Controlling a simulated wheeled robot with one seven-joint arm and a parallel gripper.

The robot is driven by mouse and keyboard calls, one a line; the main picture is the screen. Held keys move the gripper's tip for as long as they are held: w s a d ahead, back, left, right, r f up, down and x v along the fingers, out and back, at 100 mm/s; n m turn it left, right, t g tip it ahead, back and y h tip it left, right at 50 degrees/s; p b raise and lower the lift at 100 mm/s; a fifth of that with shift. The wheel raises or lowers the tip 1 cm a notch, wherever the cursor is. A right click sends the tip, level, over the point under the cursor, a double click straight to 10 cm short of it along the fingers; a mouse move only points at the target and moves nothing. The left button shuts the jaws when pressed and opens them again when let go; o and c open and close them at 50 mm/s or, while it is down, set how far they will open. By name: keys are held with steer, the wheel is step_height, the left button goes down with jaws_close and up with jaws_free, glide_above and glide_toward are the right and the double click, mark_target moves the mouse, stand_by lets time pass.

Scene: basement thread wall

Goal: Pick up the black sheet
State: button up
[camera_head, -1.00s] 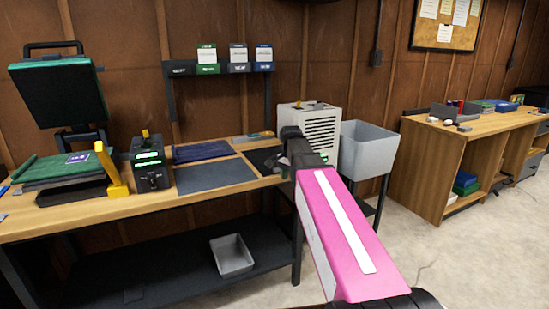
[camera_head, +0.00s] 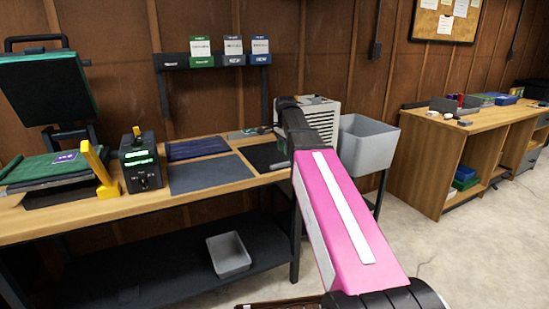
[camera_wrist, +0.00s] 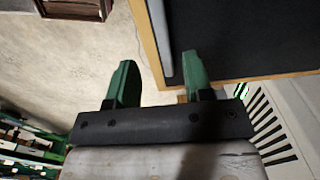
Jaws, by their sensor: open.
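The black sheet (camera_head: 262,157) lies flat on the wooden workbench, at the right end of a row of sheets. My arm partly covers its right side. In the wrist view a large black surface (camera_wrist: 262,38), which looks like this sheet, lies on the wood beside a bare wooden edge. My gripper (camera_wrist: 160,60) is open with two green fingers. The right finger overlaps the wooden edge, and the left finger is over the floor side. No sheet is between the fingers. In the head view my arm hides most of the gripper.
A dark grey sheet (camera_head: 210,174) and a navy sheet (camera_head: 197,148) lie left of the black one. A black control box (camera_head: 140,163) and a press (camera_head: 45,95) stand further left. A grey bin (camera_head: 367,144) and a pale vented unit (camera_head: 322,117) stand at the right end.

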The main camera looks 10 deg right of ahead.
mark_target(286, 162)
steer(key=shift+w+d+f, duration=0.1)
steer(key=shift+f, duration=1.35)
steer(key=shift+w+d+f, duration=0.1)
steer(key=shift+f, duration=1.35)
jaws_close()
